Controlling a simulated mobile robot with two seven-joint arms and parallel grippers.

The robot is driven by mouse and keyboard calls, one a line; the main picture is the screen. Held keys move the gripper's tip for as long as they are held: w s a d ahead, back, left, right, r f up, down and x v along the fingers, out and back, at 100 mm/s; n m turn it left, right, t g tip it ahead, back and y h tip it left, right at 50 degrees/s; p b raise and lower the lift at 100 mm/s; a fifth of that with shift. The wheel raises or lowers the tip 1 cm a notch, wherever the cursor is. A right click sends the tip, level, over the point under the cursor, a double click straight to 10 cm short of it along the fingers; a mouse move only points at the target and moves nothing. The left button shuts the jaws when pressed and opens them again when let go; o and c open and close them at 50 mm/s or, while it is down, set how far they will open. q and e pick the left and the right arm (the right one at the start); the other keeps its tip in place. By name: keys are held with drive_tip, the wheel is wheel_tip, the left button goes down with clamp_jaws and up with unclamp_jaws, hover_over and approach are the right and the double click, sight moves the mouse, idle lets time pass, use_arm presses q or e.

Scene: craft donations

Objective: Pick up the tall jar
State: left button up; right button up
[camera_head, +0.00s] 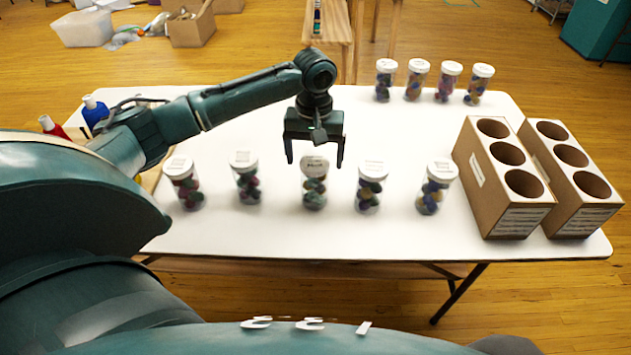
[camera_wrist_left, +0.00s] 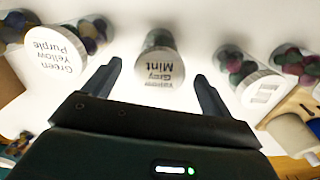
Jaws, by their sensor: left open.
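Several clear jars with white lids and colourful balls inside stand upright in a row along the near side of the white table (camera_head: 270,232). The middle jar (camera_head: 314,187) is under my left gripper (camera_head: 315,160); the wrist view shows its lid (camera_wrist_left: 160,68), which reads "Mint", between the open fingers (camera_wrist_left: 153,88). The gripper is open, empty and above the jar. Neighbouring jars stand left (camera_head: 247,180) and right (camera_head: 370,188) of it. I cannot tell clearly which jar is the tall one. My right gripper is out of view.
Two cardboard holders (camera_head: 490,185) (camera_head: 575,185) with round holes stand at the table's right; the holes look empty. More lidded jars (camera_head: 416,82) stand at the far edge. A blue bottle (camera_head: 94,112) and a red one (camera_head: 50,126) are at the left. The table's middle is bare.

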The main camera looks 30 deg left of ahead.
sight(314, 176)
use_arm(q)
wheel_tip(314, 176, down, 6)
drive_tip(key=shift+f, duration=0.25)
drive_tip(key=shift+s, duration=0.1)
drive_tip(key=c, duration=1.1)
